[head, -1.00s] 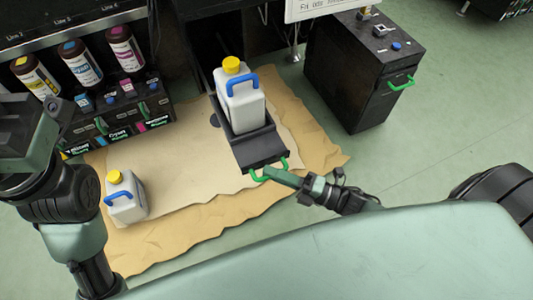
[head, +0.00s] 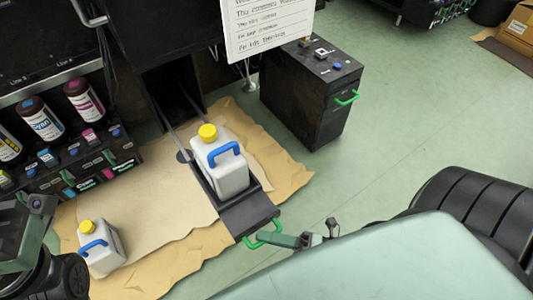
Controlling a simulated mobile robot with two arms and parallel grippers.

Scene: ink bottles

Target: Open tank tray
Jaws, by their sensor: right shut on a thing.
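The black tank tray (head: 250,214) is pulled out of its dark bay in the machine on two rails. A white tank (head: 222,172) with a yellow cap and blue handle stands in it. The tray's green handle (head: 262,238) is at its front end. My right gripper (head: 278,239) is shut on that green handle, partly hidden behind my own body. My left gripper (head: 38,204) is at the left edge, away from the tray; its fingertips cannot be made out.
A second white tank (head: 100,247) stands on the brown paper (head: 180,225) at lower left. Ink bottles (head: 84,99) stand in the rack at left. A black box (head: 312,95) with a green handle stands at right. Green floor right of the tray is clear.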

